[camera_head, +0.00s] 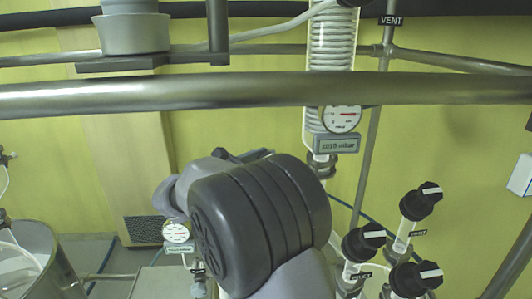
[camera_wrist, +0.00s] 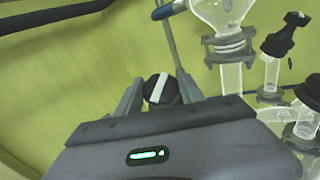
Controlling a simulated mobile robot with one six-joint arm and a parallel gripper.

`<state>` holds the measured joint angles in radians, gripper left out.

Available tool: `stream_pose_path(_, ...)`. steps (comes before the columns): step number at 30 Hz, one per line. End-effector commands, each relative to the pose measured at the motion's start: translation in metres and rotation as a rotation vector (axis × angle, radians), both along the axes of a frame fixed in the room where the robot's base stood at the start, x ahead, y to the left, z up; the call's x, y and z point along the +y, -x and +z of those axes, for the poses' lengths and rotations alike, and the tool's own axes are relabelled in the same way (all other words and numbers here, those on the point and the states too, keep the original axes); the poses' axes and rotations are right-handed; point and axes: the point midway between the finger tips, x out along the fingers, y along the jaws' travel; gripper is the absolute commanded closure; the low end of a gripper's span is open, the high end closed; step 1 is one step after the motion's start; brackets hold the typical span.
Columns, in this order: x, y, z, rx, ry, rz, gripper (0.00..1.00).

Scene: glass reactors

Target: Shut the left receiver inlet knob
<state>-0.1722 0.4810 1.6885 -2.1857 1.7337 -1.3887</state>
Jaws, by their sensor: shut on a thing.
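In the wrist view, a black round knob (camera_wrist: 161,90) with a white bar across its face sits between the two fingers of my gripper (camera_wrist: 159,82). The fingers are shut on its sides. The white bar stands nearly upright in that picture, tilted slightly. The knob's lower part is hidden behind the gripper body, and no label for it is readable. In the head view my arm's dark, rounded joint fills the middle and hides both the gripper and this knob.
Other black knobs with white bars (camera_head: 421,201) (camera_head: 363,242) (camera_head: 415,279) stand at the lower right. A steel rail (camera_head: 250,92) crosses in front. A round gauge (camera_head: 341,118) hangs by a coiled glass condenser (camera_head: 332,45). In the wrist view, glass parts (camera_wrist: 230,55) stand close on the right.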

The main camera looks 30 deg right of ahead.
Motion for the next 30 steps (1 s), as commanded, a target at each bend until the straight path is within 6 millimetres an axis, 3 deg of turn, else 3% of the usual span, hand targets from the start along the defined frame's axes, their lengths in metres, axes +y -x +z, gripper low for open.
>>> stream_pose_path(12,-0.0002,0.0005,0.0018,-0.081,-0.046,-0.15,0.96)
stream_pose_path(28,-0.0003,0.0006,-0.0004,-0.093,-0.051,-0.169,0.96)
stream_pose_path(29,-0.0003,0.0006,-0.0004,-0.093,-0.051,-0.169,0.49)
stream_pose_path(30,-0.0003,0.0006,-0.0003,-0.093,-0.051,-0.169,0.41)
